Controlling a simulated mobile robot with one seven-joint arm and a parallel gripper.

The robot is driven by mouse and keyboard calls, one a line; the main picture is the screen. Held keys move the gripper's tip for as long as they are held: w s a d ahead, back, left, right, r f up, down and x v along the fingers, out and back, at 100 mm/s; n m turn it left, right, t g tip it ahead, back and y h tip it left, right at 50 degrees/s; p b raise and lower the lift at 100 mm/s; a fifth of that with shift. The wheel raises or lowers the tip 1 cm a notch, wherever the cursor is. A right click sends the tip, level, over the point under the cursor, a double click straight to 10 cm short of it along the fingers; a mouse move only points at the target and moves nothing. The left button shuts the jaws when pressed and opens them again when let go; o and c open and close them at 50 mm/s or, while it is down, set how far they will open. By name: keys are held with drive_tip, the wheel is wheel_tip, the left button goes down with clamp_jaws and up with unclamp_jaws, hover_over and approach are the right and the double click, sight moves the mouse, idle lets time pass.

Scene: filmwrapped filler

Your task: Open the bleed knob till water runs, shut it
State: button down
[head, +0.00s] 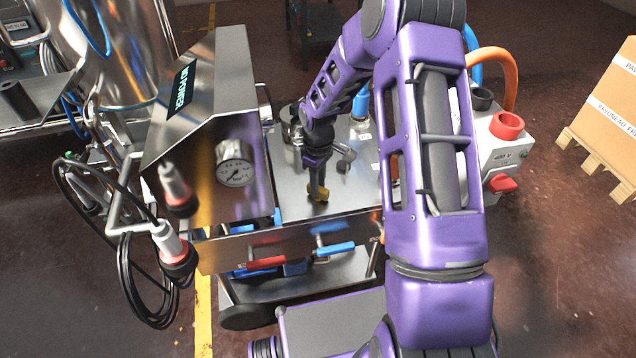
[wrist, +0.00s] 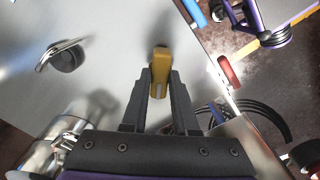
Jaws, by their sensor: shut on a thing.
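The bleed knob (head: 319,196) is a small yellow piece on the flat steel top of the machine, near its front edge. In the wrist view the yellow knob (wrist: 159,60) stands between my fingertips. My gripper (head: 317,187) points down at it from above, and in the wrist view my gripper (wrist: 160,82) is shut on it with a dark finger on each side. The fingers hide part of the knob, so how far it is turned cannot be told. No running water shows in either view.
A pressure gauge (head: 235,164) and a sloped display housing (head: 207,85) stand left of the knob. Red (head: 266,263) and blue (head: 335,248) handles sit below the front edge. A bent metal lever with a dark base (wrist: 68,56) is nearby. Cables (head: 140,250) hang at left.

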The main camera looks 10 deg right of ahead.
drive_tip(key=c, duration=0.7)
unclamp_jaws()
wheel_tip(320, 180, up, 18)
drive_tip(key=shift+f+p, duration=0.25)
drive_tip(key=shift+p, duration=0.9)
